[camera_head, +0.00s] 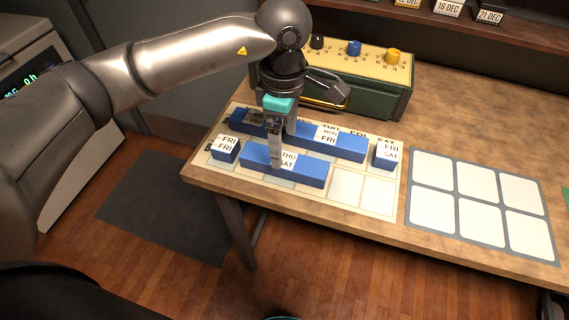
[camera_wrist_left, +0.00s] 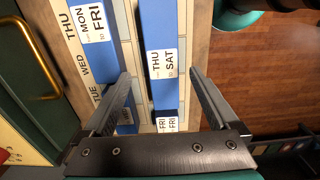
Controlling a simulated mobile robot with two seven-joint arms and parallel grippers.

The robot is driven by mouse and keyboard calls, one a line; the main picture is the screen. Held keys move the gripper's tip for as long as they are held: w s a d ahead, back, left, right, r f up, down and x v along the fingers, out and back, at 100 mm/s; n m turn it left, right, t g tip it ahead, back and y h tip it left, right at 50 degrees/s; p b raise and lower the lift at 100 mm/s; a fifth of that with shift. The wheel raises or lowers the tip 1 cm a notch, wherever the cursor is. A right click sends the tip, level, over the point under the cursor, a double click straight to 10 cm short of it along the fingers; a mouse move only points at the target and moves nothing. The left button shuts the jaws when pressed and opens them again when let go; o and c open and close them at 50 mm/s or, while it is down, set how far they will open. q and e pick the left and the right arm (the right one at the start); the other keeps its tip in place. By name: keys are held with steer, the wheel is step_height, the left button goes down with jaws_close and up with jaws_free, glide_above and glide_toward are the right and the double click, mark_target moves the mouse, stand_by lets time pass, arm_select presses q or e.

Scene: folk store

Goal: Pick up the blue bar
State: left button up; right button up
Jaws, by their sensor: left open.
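Several blue bars and blocks lie on a printed weekday board (camera_head: 345,186). The front bar (camera_head: 312,174) has a white THU–SAT label, and a longer bar behind it (camera_head: 350,148) reads MON–FRI. My left gripper (camera_head: 277,163) points down at the front bar and hides part of it. In the left wrist view, the open left gripper (camera_wrist_left: 160,75) has its fingers on either side of the THU–SAT bar (camera_wrist_left: 163,95); the MON–FRI bar (camera_wrist_left: 103,60) lies left of them. Whether the fingers touch the front bar is unclear. My right gripper is not in view.
Small blue blocks, FRI–FRI (camera_head: 225,154) and FRI–SAT (camera_head: 386,159), flank the bars. A green box with knobs (camera_head: 385,98) stands behind. A white-squared panel (camera_head: 454,200) lies right on the wooden table (camera_head: 480,130). The front table edge is close.

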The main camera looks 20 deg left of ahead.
mark_target(284, 159)
arm_select(q)
steer(key=f, duration=0.5)
steer(key=shift+s+f+b, duration=0.2)
steer(key=shift+f+b, duration=0.15)
steer(key=shift+b, duration=0.05)
steer(key=shift+r, duration=0.1)
jaws_close()
stand_by(0.4)
